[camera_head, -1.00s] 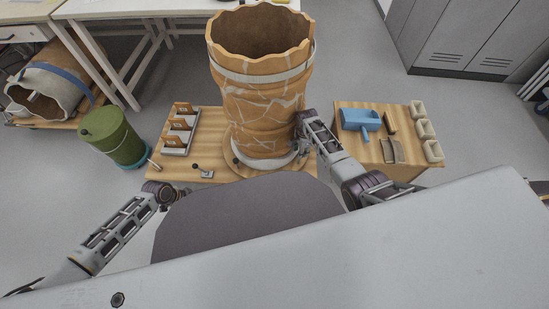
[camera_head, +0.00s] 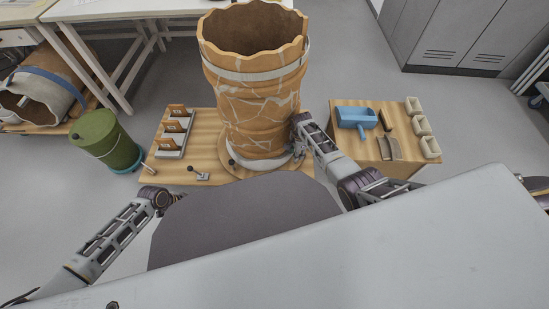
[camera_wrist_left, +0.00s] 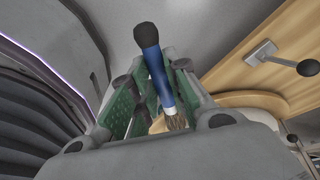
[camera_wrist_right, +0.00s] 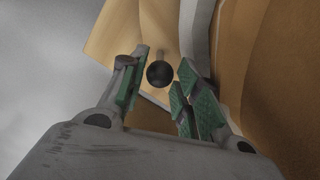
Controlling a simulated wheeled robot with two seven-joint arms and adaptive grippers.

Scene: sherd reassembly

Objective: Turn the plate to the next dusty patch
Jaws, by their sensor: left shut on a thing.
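The round wooden plate (camera_head: 232,172) lies on the work table under a tall cracked orange jar (camera_head: 255,105), which stands upright. A small dark knob (camera_head: 231,162) shows at the plate's front left rim. My right gripper (camera_head: 298,140) is low against the jar's right side. In the right wrist view its fingers (camera_wrist_right: 163,68) are apart, with a black ball knob (camera_wrist_right: 160,74) seen between them; contact is not clear. My left gripper (camera_wrist_left: 160,95) is shut on a blue-handled brush (camera_wrist_left: 156,68), bristles toward the wrist. The head view hides these left fingers. I cannot make out dusty patches.
A black-knobbed lever on a metal bracket (camera_head: 203,176) sits left of the plate. A tray of sherds (camera_head: 173,140) is behind it. A green bin (camera_head: 105,140) stands left.

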